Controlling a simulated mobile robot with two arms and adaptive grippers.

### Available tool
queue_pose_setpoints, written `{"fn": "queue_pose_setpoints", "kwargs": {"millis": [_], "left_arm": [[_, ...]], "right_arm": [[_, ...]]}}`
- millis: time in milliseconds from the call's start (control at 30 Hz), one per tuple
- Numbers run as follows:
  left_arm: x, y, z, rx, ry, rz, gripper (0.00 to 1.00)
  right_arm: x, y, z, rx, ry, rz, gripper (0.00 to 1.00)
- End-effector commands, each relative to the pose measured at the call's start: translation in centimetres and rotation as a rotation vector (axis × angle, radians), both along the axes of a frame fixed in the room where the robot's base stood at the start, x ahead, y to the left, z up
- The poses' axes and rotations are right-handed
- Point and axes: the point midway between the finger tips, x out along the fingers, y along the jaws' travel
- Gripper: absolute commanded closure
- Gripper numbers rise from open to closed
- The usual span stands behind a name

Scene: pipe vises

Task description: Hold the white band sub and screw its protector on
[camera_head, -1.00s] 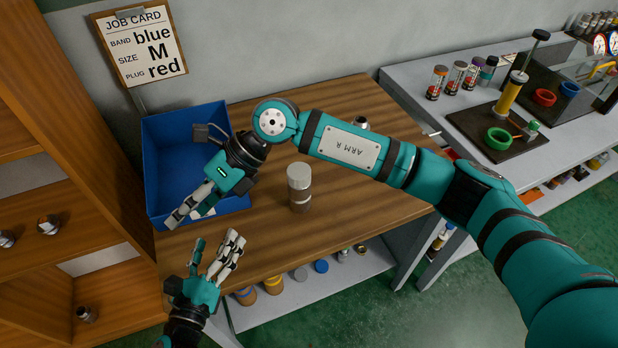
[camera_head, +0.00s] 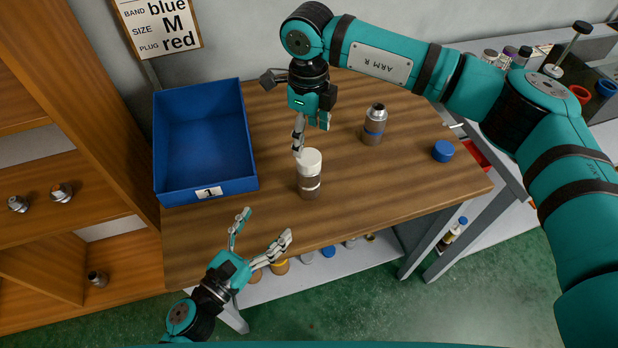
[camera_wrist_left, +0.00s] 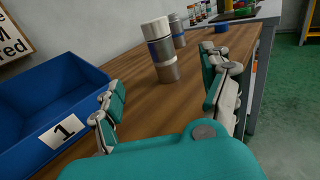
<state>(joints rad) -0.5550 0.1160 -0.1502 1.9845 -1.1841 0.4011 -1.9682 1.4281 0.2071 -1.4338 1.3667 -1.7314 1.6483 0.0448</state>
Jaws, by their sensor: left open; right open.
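The white band sub (camera_head: 310,189) stands upright on the bench, a brown-grey cylinder with a pale band. Its white protector (camera_head: 310,161) sits on its top end; I cannot tell how tightly. In the left wrist view the sub (camera_wrist_left: 165,65) stands beyond and between my fingers, clear of them. My left gripper (camera_head: 266,225) is open and empty at the bench's front edge, left of and below the sub. My right gripper (camera_head: 311,138) is open just above and behind the protector, fingers pointing down. One fingertip is close to the protector; contact cannot be told.
A blue tray (camera_head: 157,150) labelled 1 stands left on the bench. A blue-banded sub (camera_head: 374,130) stands behind right, and a blue cap (camera_head: 443,151) lies farther right. Wooden shelving (camera_head: 95,215) is at the left. A lower shelf holds several caps.

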Motion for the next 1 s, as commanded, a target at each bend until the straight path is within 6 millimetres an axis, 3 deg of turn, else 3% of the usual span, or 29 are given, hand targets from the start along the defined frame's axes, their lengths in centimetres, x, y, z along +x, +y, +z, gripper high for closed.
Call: {"fn": "queue_pose_setpoints", "kwargs": {"millis": [167,700,1000], "left_arm": [[1.7,-1.1,0.1,-0.001,-0.003,-0.002,0.2],[10.8,-6.7,0.1,-0.001,-0.003,0.0,0.2],[14.1,-8.8,0.0,-0.001,0.0,0.0,0.2]], "right_arm": [[0.0,0.0,0.0,0.001,0.0,0.0,0.29],[0.0,0.0,0.0,0.003,0.001,0.001,0.29],[0.0,0.0,0.0,0.003,0.001,0.001,0.29]]}}
